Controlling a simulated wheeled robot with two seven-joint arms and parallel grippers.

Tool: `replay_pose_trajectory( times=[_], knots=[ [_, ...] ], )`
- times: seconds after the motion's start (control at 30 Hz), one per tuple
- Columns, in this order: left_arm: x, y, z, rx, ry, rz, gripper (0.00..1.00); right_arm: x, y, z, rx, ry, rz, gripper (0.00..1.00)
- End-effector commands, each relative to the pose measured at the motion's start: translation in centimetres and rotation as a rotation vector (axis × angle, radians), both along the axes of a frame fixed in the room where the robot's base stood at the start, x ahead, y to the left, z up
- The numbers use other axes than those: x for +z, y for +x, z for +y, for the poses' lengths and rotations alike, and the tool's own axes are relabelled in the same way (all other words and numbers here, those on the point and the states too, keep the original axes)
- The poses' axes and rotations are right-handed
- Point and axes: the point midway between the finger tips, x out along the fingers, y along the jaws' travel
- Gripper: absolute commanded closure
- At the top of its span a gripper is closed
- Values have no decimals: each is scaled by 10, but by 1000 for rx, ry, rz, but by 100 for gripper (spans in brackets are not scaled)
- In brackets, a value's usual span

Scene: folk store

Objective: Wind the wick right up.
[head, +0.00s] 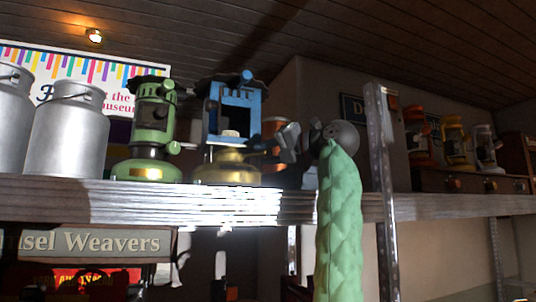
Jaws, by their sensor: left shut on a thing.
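A blue lantern (213,112) with a round brass base (228,168) stands on the wooden shelf. It has an open frame and a pale burner piece inside. My left gripper (282,141) is at the lantern's right side, at burner height, just above the brass base. Its dark and grey fingers are shut on a small part there, which looks like the wick knob; the fingers hide it. The wick itself is too small to make out. My right gripper is not in view.
A green lantern (152,127) and metal milk cans (68,132) stand to the left on the shelf (120,201). An orange lantern (272,127) is close behind my gripper. A metal upright (380,165) rises to the right. More lanterns (456,140) stand farther right.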

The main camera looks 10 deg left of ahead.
Motion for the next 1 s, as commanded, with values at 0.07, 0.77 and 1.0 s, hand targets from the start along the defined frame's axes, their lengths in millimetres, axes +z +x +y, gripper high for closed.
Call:
replay_pose_trajectory(
  times=[0.07,0.77,1.0],
  knots=[
    [2,0,0,-1,19,37,93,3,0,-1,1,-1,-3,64],
    [2,0,0,0,66,140,93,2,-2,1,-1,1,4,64],
    [1,0,0,0,64,140,49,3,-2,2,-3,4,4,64]
  ],
)
